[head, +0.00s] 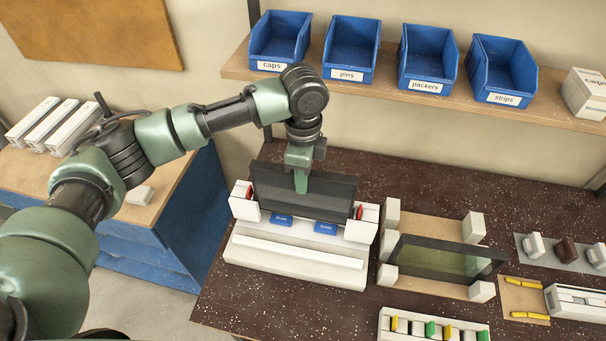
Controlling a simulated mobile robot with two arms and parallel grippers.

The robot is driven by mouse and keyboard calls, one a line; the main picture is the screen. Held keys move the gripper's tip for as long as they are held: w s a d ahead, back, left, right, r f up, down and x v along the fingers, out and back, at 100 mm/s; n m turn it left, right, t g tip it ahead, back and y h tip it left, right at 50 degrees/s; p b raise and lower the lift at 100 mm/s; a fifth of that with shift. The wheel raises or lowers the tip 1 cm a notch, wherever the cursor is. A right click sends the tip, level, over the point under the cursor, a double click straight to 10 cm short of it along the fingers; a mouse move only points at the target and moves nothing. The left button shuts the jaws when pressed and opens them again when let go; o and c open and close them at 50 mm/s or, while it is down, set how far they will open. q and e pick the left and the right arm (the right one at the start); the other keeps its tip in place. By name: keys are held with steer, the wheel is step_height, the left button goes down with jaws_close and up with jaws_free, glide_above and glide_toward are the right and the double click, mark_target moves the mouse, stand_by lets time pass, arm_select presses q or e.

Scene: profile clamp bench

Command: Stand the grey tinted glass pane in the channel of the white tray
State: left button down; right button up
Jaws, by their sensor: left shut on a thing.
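The grey tinted glass pane (325,198) is dark and stands roughly upright over the rear part of the white tray (292,268). My left gripper (300,180) is shut on the pane near the middle of its upper edge, coming down from above. White end blocks with red parts (248,192) (359,212) stand at both ends of the pane. The pane's lower edge meets the area behind two blue labels (325,228); I cannot tell whether it sits in the channel or hangs just above it. My right gripper is not in view.
A greenish pane in a dark frame (440,260) leans among white blocks to the right. A white rack with yellow and green pieces (432,328) is at the front. Blue bins (428,58) stand on a shelf (400,80) behind. White profiles (48,125) lie on the left bench.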

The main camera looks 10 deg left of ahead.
arm_select(q)
steer(key=shift+f, duration=0.9)
steer(key=shift+f+b, duration=0.5)
steer(key=shift+f, duration=0.85)
steer(key=c, duration=1.2)
jaws_free()
steer(key=shift+o, duration=0.2)
steer(key=shift+f, duration=0.1)
